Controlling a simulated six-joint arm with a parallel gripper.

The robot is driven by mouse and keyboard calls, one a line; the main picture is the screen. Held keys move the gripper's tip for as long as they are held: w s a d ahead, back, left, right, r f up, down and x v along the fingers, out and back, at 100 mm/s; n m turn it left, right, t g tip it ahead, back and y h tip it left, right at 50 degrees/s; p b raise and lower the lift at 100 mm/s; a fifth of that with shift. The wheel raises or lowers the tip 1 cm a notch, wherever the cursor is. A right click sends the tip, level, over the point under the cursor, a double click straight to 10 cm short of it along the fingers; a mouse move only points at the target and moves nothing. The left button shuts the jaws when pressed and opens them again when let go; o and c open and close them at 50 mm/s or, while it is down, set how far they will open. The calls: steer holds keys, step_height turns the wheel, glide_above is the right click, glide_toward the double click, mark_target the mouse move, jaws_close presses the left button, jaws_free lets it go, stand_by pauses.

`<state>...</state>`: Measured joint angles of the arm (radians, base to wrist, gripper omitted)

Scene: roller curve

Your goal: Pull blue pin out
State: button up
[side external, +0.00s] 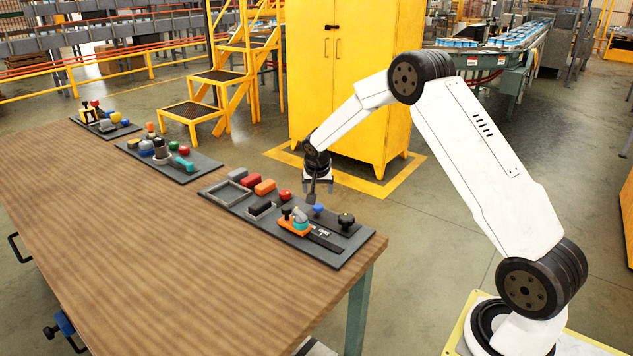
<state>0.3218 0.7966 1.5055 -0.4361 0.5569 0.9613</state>
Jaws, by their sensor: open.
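The blue pin (318,209) is a small blue knob on the dark board (322,253) at the right end of the table. It stands beside an orange slider-like part (293,228) and a black knob (346,221). My gripper (312,198) points down just above and slightly left of the blue pin. It is open and holds nothing that I can see. At this size I cannot tell whether a fingertip touches the pin. The lower part of the pin is hard to make out.
On the same board are a grey open frame (228,194), red and orange blocks (264,187), a red knob (285,195) and a black block (260,208). Two more boards with colored parts (168,160) lie farther left. The wooden table (130,240) is clear in front.

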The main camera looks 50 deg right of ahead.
mark_target(318, 206)
steer(key=shift+f, duration=0.15)
steer(key=shift+x, duration=3.8)
steer(key=shift+c, duration=0.2)
jaws_close()
